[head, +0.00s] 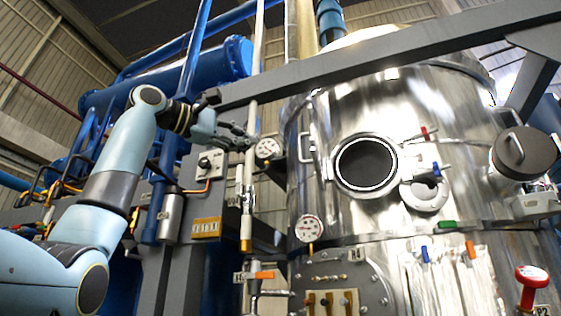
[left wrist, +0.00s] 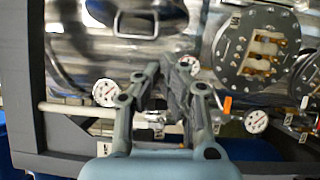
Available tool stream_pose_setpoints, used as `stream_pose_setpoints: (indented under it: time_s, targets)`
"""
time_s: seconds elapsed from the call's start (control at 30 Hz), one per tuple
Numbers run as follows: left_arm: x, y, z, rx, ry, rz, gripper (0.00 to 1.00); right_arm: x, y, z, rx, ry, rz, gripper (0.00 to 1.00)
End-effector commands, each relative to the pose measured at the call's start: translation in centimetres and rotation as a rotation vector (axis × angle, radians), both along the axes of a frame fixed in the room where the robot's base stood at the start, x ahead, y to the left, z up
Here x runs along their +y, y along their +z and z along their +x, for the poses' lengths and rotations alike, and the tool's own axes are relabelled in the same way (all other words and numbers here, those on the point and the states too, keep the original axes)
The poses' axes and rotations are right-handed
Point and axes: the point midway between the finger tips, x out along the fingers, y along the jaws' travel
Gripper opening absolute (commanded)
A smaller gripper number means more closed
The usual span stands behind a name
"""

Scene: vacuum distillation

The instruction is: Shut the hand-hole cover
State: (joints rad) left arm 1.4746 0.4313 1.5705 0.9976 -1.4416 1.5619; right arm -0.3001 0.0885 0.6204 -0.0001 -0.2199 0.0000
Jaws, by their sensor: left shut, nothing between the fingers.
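A round hand-hole opening (head: 367,163) with a thick steel rim and a dark inside faces me on the shiny steel vessel (head: 440,110). A dark round cover with a bar handle (head: 525,150) stands off to its right, apart from the opening. I cannot make out its hinge. My left gripper (head: 242,138) is left of the vessel, near a gauge and well away from both opening and cover. Its fingers are shut and empty; they also show in the left wrist view (left wrist: 170,68), in front of the vessel. My right gripper is not in view.
A pressure gauge (head: 267,149) is close beside my left gripper, and a thin white pipe (head: 252,90) runs upright there. A grey beam (head: 390,50) crosses above the opening. A small ring flange (head: 425,192) and a lower gauge (head: 309,228) sit around the opening.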

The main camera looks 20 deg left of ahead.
Motion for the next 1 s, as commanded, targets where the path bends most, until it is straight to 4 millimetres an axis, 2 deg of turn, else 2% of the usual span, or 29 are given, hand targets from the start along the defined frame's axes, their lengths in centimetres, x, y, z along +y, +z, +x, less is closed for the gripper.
stream_pose_setpoints:
  time_s: [0.17, 0.5, 0.73, 1.0]
  targets:
    - [-1.6, 0.4, 2.2, 0.004, -0.005, -0.002, 0.00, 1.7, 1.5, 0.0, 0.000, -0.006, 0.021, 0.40]
    - [-5.3, 0.8, 8.3, 0.006, -0.003, -0.002, 0.00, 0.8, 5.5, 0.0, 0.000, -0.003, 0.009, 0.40]
    - [-8.3, 0.9, 8.9, 0.001, -0.002, 0.000, 0.00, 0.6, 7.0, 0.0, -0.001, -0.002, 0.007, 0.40]
    - [-9.1, 0.6, 9.1, 0.003, 0.001, -0.001, 0.00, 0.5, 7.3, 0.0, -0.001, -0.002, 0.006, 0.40]
